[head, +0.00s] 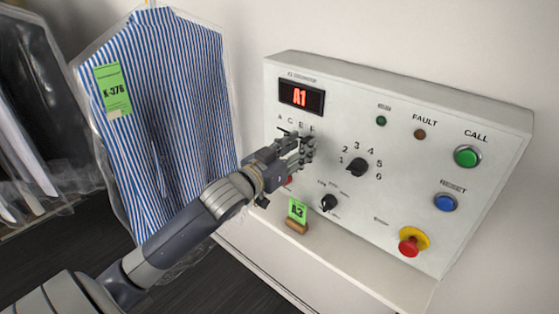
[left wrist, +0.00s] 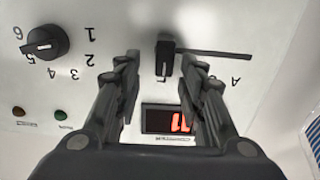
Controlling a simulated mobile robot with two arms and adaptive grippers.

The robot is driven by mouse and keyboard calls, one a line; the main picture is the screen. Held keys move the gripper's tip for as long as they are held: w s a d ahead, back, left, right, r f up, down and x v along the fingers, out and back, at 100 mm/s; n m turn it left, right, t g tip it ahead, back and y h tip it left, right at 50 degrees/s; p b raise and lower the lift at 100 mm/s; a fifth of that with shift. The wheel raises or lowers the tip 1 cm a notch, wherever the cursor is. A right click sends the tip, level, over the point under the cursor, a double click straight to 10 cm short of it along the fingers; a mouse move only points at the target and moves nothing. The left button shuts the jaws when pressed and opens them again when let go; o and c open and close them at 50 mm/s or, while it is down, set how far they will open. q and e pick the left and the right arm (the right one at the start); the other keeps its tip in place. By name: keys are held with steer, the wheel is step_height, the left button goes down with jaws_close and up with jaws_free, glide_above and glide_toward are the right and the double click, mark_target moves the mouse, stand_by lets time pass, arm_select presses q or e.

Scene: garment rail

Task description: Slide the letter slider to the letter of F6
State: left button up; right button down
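The letter slider's dark knob (left wrist: 165,57) stands in its slot (left wrist: 215,53) in the upside-down left wrist view. The slot runs right from the knob, past the letter A (left wrist: 235,82). My left gripper (left wrist: 163,65) is open, with one finger on each side of the knob and gaps visible. In the head view my left gripper (head: 302,146) is at the panel below the letter row (head: 296,123) and hides much of the slider. The number dial (head: 357,167) is right of the gripper. My right gripper is not in view.
The control panel (head: 450,115) also carries a green CALL button (head: 467,156), a blue button (head: 445,203) and a red emergency knob (head: 412,243). A green A3 card (head: 297,211) stands on the ledge below. A bagged striped shirt (head: 165,110) hangs at left.

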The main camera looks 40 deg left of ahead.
arm_select(q)
steer(key=s, duration=1)
steer(key=shift+a, duration=0.25)
steer(key=w+a+f+n+g+y+b, duration=0.15)
steer(key=a+f, duration=0.25)
steer(key=f, duration=0.7)
steer(key=a+f+n+g+y, duration=0.1)
steer(key=a+f+g+y, duration=0.2)
steer(key=f, duration=0.9)
steer(key=s+f+g+h+b, duration=0.15)
steer(key=s+f, duration=0.25)
steer(key=f, duration=0.8)
steer(key=s+f+g+p, duration=0.15)
steer(key=s+f, duration=0.35)
steer(key=f, duration=0.7)
steer(key=s+d+f+m+g+b, duration=0.1)
steer(key=s+d+f+g, duration=0.25)
steer(key=s+f, duration=0.5)
steer(key=s+d+f+m+g+b, duration=0.15)
steer(key=s+d+f, duration=0.35)
steer(key=f, duration=0.6)
steer(key=s+d+f+m+g+h, duration=0.1)
steer(key=s+d+f, duration=0.3)
steer(key=s, duration=0.5)
steer(key=s+d+f+g, duration=0.3)
steer(key=s+d+f, duration=0.2)
steer(key=s, duration=0.5)
steer(key=shift+s+d+f+m+h+b, duration=0.25)
steer(key=shift+f+m+h+b, duration=0.15)
steer(key=shift+f, duration=0.1)
